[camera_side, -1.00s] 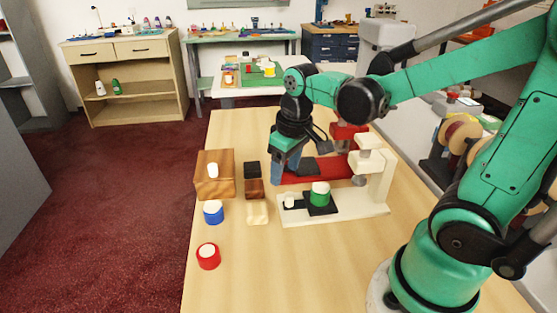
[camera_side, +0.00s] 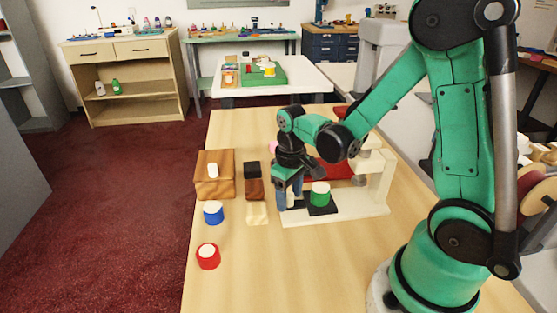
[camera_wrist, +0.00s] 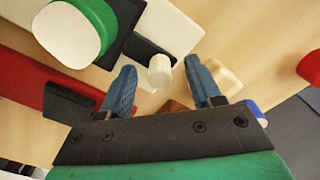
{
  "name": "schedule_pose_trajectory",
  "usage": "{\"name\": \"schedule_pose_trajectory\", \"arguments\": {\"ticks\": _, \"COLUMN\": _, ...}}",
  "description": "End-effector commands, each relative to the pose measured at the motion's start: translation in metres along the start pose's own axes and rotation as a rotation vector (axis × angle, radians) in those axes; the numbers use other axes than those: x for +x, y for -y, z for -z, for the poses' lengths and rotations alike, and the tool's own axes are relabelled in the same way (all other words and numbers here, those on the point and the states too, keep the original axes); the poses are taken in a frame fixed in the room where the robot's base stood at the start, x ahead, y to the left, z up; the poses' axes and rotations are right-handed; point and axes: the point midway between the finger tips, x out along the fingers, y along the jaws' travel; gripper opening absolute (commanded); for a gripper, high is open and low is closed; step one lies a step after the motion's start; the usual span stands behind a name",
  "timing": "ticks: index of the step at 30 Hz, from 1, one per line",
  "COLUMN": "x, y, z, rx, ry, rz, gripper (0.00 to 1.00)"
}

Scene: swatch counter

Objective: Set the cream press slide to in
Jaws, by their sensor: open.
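The cream press (camera_side: 376,192) stands on the table, its long base towards the camera. Its black slide (camera_side: 323,210) carries a green cylinder with a white top (camera_side: 320,194); the wrist view shows this cylinder too (camera_wrist: 72,30). The slide's dark bar (camera_wrist: 143,48) ends in a white knob (camera_wrist: 160,71). My gripper (camera_side: 290,206) is low at the left end of the base. In the wrist view my open fingers (camera_wrist: 160,66) stand either side of the knob, with a gap on each side. In the side view the fingers largely hide the knob.
A red press (camera_side: 335,170) stands just behind the cream one. Left of the base are black, brown and cream blocks (camera_side: 256,213), a wooden box (camera_side: 214,188), a blue cylinder (camera_side: 213,218) and a red cylinder (camera_side: 208,263). The front table is clear.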

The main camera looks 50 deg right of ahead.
Motion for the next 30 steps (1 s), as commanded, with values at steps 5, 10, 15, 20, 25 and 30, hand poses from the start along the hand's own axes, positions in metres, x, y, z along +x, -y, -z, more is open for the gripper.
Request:
{"name": "schedule_pose_trajectory", "arguments": {"ticks": 5, "x": 0.0001, "y": 0.0, "z": 0.0, "rx": 0.0, "ry": 0.0, "rz": 0.0, "gripper": 0.57}}
{"name": "schedule_pose_trajectory", "arguments": {"ticks": 10, "x": -0.0001, "y": 0.0, "z": 0.0, "rx": 0.0, "ry": 0.0, "rz": 0.0, "gripper": 0.15}}
{"name": "schedule_pose_trajectory", "arguments": {"ticks": 15, "x": -0.0002, "y": 0.0001, "z": 0.0, "rx": 0.0, "ry": 0.0, "rz": 0.0, "gripper": 0.0}}
{"name": "schedule_pose_trajectory", "arguments": {"ticks": 20, "x": -0.0002, "y": 0.0001, "z": 0.0, "rx": 0.0, "ry": 0.0, "rz": 0.0, "gripper": 0.0}}
{"name": "schedule_pose_trajectory", "arguments": {"ticks": 25, "x": -0.0003, "y": 0.0002, "z": 0.0, "rx": 0.0, "ry": 0.0, "rz": 0.0, "gripper": 0.0}}
{"name": "schedule_pose_trajectory", "arguments": {"ticks": 30, "x": -0.0003, "y": 0.0002, "z": 0.0, "rx": 0.0, "ry": 0.0, "rz": 0.0, "gripper": 0.0}}
